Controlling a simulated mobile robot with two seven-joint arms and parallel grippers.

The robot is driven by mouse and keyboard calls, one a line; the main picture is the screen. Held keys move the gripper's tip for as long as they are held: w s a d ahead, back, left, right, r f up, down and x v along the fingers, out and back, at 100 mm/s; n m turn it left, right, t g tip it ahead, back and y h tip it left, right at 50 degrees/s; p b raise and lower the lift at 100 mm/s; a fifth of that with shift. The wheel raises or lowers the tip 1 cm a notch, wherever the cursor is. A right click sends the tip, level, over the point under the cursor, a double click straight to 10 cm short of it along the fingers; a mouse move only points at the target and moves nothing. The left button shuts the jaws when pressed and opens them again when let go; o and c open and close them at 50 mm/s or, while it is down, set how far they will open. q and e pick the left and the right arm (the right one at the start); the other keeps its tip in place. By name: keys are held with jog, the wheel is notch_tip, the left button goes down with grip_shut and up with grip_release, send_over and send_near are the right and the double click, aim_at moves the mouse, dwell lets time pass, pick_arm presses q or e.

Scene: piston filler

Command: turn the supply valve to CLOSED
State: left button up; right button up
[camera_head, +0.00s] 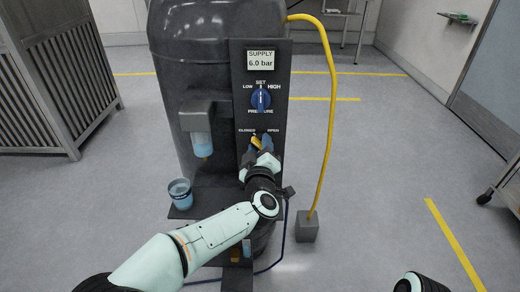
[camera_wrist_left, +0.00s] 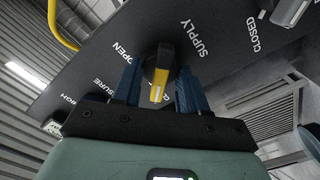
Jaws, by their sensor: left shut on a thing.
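The supply valve handle (camera_head: 256,142), yellow and black, sits low on the dark panel (camera_head: 283,70) of the piston filler. In the head view, CLOSED is printed at its upper left and OPEN at its upper right, and its visible yellow part leans toward the upper left. My left gripper (camera_head: 259,148) is on the handle and partly hides it. In the left wrist view the handle (camera_wrist_left: 158,75) is between the two blue fingers of my left gripper (camera_wrist_left: 159,88), which is shut on it. My right gripper is out of view.
Above the valve are a blue pressure knob (camera_head: 261,99) and a display (camera_head: 261,60) reading 6.0 bar. A cup (camera_head: 180,194) stands at the lower left. A yellow hose (camera_head: 332,110) runs down the right side to a grey block (camera_head: 307,227).

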pick_arm(q)
jog(key=shift+n, duration=0.3)
jog(key=o, duration=1)
jog(key=shift+o, duration=0.2)
jog(key=s, duration=1.3)
jog(key=shift+s, duration=0.25)
